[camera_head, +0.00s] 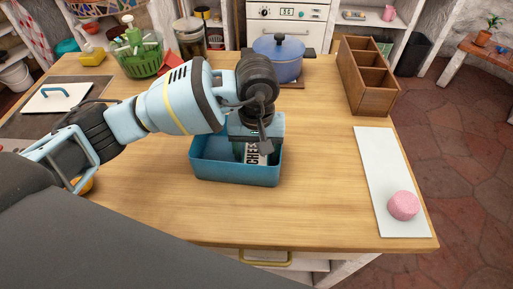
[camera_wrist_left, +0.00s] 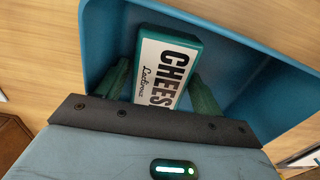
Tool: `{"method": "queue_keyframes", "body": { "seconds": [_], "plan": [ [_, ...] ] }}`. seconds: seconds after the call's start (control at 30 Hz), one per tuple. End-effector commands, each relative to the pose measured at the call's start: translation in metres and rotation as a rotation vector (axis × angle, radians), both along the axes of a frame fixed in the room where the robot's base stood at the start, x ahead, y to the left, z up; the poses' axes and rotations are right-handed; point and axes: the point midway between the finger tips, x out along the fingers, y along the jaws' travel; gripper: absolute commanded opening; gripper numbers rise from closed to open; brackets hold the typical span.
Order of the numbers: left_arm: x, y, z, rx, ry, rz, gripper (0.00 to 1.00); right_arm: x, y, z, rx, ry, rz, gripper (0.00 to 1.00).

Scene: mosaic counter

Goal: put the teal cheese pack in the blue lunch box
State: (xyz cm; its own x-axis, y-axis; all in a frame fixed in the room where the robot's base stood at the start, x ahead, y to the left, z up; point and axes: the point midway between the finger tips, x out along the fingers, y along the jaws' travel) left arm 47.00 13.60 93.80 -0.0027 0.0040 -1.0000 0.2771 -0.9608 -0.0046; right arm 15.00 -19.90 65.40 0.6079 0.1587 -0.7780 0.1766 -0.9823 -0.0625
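The blue lunch box (camera_head: 235,174) sits open on the wooden counter, and its wall (camera_wrist_left: 98,35) also shows in the left wrist view. The teal cheese pack (camera_head: 250,153) is inside it, its white label reading "CHEES" (camera_wrist_left: 165,75). My left gripper (camera_head: 255,148) reaches down into the box. In the left wrist view its green fingers (camera_wrist_left: 160,70) stand on either side of the pack, with a narrow gap seeming to show beside it. The gripper hides the pack's near end. My right gripper is not in view.
A blue pot (camera_head: 280,58) stands behind the box. A wooden divided crate (camera_head: 362,88) and a white board (camera_head: 378,170) with a pink round item (camera_head: 403,205) are on the right. A green basket (camera_head: 138,62) is at the back left. The counter's front is clear.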

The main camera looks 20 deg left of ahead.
Motion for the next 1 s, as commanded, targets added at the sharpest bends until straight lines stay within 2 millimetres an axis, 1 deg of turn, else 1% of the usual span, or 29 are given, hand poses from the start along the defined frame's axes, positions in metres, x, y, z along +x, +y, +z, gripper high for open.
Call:
{"method": "queue_keyframes", "body": {
  "seconds": [0.03,0.07,0.33,0.47,0.57,0.8,0.9,1.0],
  "plan": [
    [0.000,0.000,0.001,-0.001,-0.001,0.000,0.74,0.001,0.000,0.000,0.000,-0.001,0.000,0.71],
    [0.000,0.000,0.001,-0.001,-0.001,0.000,0.78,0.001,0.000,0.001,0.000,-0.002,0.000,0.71],
    [0.001,-0.001,0.004,-0.003,-0.004,-0.001,0.78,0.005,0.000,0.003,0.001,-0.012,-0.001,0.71],
    [0.001,-0.001,0.014,-0.003,-0.006,-0.002,0.78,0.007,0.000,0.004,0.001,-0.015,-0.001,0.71],
    [0.001,-0.001,0.029,-0.004,-0.007,-0.001,0.78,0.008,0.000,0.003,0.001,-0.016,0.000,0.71],
    [0.001,-0.001,0.077,-0.004,-0.007,-0.001,0.78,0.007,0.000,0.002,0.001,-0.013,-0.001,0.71],
    [0.001,-0.001,0.095,-0.004,-0.007,-0.002,0.78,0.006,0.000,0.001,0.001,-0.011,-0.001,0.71],
    [0.001,-0.001,0.108,-0.004,-0.005,-0.001,0.78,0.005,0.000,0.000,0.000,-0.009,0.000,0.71]
  ]
}}
